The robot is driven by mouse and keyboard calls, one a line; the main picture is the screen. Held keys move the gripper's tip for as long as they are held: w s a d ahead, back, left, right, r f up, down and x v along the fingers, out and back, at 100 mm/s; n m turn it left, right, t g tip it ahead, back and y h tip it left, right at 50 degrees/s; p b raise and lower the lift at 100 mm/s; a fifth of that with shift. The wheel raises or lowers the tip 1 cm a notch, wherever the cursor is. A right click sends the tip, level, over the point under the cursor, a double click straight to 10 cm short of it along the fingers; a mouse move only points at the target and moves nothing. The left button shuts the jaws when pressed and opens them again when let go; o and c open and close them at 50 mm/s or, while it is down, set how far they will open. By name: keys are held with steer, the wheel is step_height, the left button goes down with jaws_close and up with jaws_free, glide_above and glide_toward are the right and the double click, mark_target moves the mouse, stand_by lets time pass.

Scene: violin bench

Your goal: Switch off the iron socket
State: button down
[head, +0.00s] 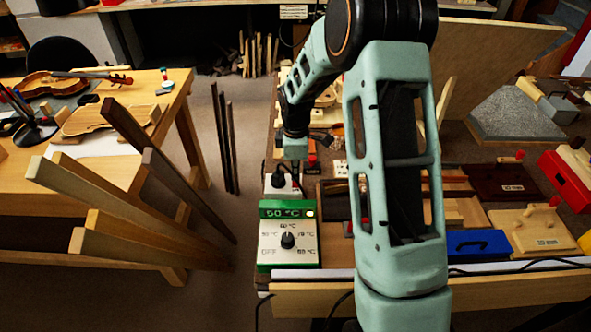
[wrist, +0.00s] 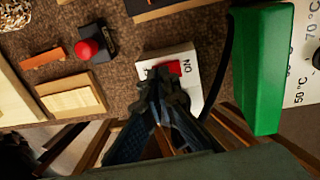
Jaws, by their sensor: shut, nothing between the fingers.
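The iron socket is a small white box (head: 271,190) behind the green temperature unit in the head view. The wrist view shows the white box (wrist: 181,57) with a red rocker switch (wrist: 173,67) and the word ON beside it. My gripper (wrist: 160,76) is shut and empty, its dark fingertips over the box at the edge of the red switch. I cannot tell whether they touch it. The fingers hide part of the box and switch, so the rocker's position is unclear.
The green and white temperature unit (head: 288,243), with a dial and a lit display, stands close in front of the socket; its green part (wrist: 258,70) is right of my fingers. A black block with a red knob (wrist: 88,47) and wood pieces (wrist: 72,103) lie to the left.

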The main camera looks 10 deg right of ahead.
steer(key=shift+w+f, duration=0.15)
steer(key=shift+f, duration=0.25)
steer(key=shift+w+d+f+b, duration=0.1)
steer(key=shift+w+f+b, duration=0.1)
steer(key=shift+b, duration=0.15)
steer(key=shift+r, duration=0.1)
steer(key=shift+s, duration=0.25)
steer(key=shift+s, duration=0.7)
steer(key=shift+w+a+r+p, duration=0.1)
steer(key=shift+a+r+p, duration=0.1)
steer(key=shift+r+p, duration=0.25)
step_height(320, 180, up, 14)
steer(key=w+p, duration=0.1)
steer(key=w, duration=0.1)
steer(key=shift+w+d+f+p, duration=0.15)
steer(key=shift+d+f+p, duration=0.1)
steer(key=shift+d+p, duration=0.15)
